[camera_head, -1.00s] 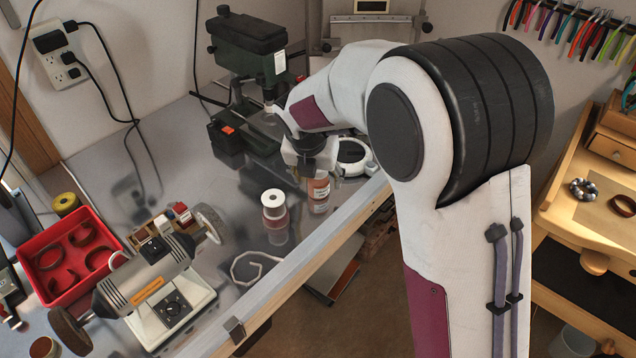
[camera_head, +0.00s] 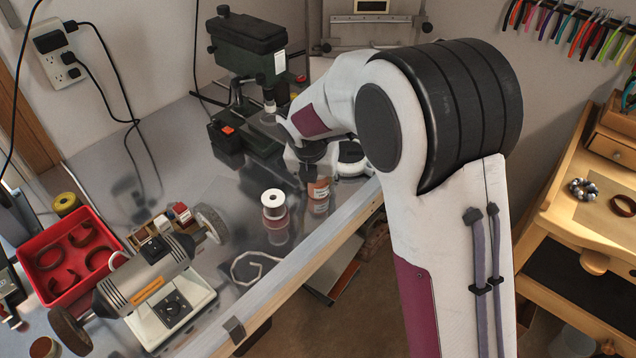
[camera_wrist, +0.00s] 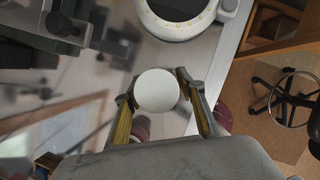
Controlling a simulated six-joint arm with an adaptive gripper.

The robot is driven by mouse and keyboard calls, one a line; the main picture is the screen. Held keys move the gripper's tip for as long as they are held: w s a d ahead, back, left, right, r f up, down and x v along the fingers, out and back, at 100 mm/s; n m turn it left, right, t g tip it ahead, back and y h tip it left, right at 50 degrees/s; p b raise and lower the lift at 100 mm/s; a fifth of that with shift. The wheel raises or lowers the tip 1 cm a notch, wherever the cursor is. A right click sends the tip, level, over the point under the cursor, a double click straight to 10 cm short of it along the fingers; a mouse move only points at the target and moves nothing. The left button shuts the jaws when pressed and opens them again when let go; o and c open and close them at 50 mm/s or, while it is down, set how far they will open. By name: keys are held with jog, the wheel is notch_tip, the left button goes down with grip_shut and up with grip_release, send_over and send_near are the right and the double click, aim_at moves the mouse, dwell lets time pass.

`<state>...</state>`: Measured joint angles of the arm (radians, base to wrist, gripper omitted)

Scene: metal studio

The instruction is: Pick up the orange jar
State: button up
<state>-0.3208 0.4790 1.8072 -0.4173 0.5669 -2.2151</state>
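The orange jar (camera_head: 318,190) stands upright on the grey bench near its front edge, with an orange label on its side. My gripper (camera_head: 311,172) is directly over it and hides its top in the head view. In the wrist view a round white lid (camera_wrist: 157,90), apparently the jar's, shows between the two fingers of my gripper (camera_wrist: 157,92). The fingers are spread, one on each side of the lid and very close to it. I see no clear grip on the jar.
A white-topped spool-like container (camera_head: 273,204) stands just left of the jar. A round white device (camera_head: 351,158) is behind to the right. A green drill press (camera_head: 248,45) stands behind. A bench grinder (camera_head: 150,275) and red tray (camera_head: 75,250) are at left.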

jog(key=c, duration=0.5)
jog(key=shift+c, duration=0.2)
jog(key=shift+r, duration=5.05)
